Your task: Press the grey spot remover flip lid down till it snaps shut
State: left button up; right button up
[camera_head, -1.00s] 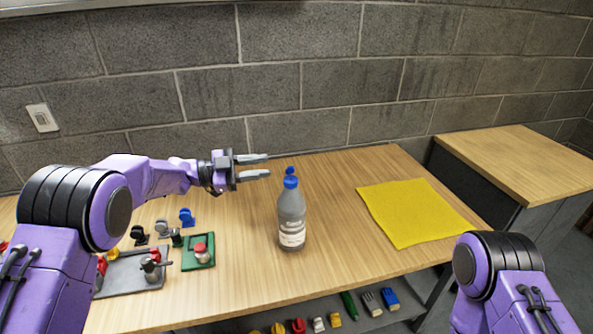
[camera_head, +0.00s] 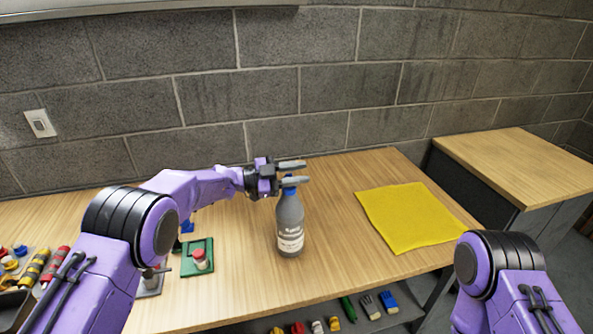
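The grey spot remover bottle (camera_head: 290,222) stands upright on the wooden table. It has a white label and a blue cap (camera_head: 290,191). My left gripper (camera_head: 298,173) is at the top of the bottle, its two fingers pointing right with a gap between them. The lower finger crosses just above or in front of the cap. The flip lid is mostly hidden by the fingers, so I cannot tell its angle or whether they touch it. My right gripper is out of view; only my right arm shows at the lower right.
A yellow cloth (camera_head: 408,216) lies flat to the right of the bottle. A green pad with a red-and-white part (camera_head: 200,259) is on the left. More small items lie at the far left and on a lower shelf (camera_head: 330,324). A block wall is behind.

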pick_arm(q)
jog(key=shift+s, duration=0.1)
grip_shut()
jog(key=m+b, duration=0.1)
jog(key=b, duration=0.1)
jog(key=f+m+b, duration=0.1)
jog(key=b, duration=0.2)
jog(key=s+m+b, duration=0.1)
jog(key=b, duration=0.2)
jog(key=shift+d+f+m, duration=0.2)
jog(key=shift+f+m, duration=0.1)
jog(key=shift+m, duration=0.1)
jog(key=shift+r, duration=0.3)
grip_release()
jog(key=shift+s, duration=0.1)
